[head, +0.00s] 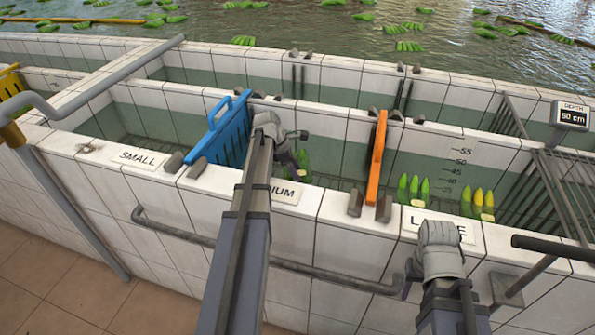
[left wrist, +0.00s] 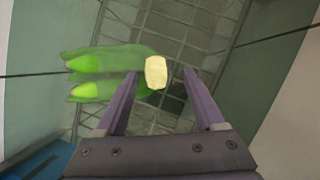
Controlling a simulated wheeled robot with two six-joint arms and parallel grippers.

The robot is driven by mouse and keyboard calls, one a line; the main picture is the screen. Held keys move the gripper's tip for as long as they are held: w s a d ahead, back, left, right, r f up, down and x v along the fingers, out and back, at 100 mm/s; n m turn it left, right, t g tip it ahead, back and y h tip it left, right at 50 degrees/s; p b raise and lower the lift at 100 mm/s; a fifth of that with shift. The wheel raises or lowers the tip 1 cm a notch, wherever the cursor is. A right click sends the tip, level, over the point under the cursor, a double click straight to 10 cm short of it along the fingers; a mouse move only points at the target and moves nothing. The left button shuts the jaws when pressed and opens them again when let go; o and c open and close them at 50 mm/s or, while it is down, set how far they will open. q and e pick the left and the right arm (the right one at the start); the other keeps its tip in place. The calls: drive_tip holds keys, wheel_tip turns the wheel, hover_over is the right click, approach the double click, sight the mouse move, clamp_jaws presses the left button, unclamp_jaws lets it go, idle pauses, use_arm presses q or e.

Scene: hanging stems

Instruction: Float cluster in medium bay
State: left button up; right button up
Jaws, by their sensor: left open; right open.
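A green banana cluster (head: 304,166) is in the medium bay, between the blue divider (head: 222,130) and the orange divider (head: 376,157). The medium label (head: 287,192) is partly hidden by my left arm. My left gripper (head: 290,155) is over this bay, beside the cluster. In the left wrist view the cluster (left wrist: 105,75) points left. Its pale cut crown (left wrist: 156,72) appears between the tips of my open left jaws (left wrist: 160,85); contact cannot be told.
Two more clusters (head: 413,189) (head: 478,203) are in the large bay by the depth marks. A display (head: 570,115) reads 50 cm. A metal rack (head: 560,185) stands at right. The tiled front wall (head: 340,235) carries a rail. More clusters float in the pool behind.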

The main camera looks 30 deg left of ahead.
use_arm(q)
drive_tip(key=p+v, duration=0.5)
drive_tip(key=v, duration=0.1)
drive_tip(key=shift+r, duration=0.3)
drive_tip(key=shift+s+a+r+p, duration=0.1)
drive_tip(key=shift+p, duration=0.2)
wheel_tip(320, 180, up, 17)
drive_tip(key=p, duration=1.7)
drive_tip(key=shift+r, duration=0.1)
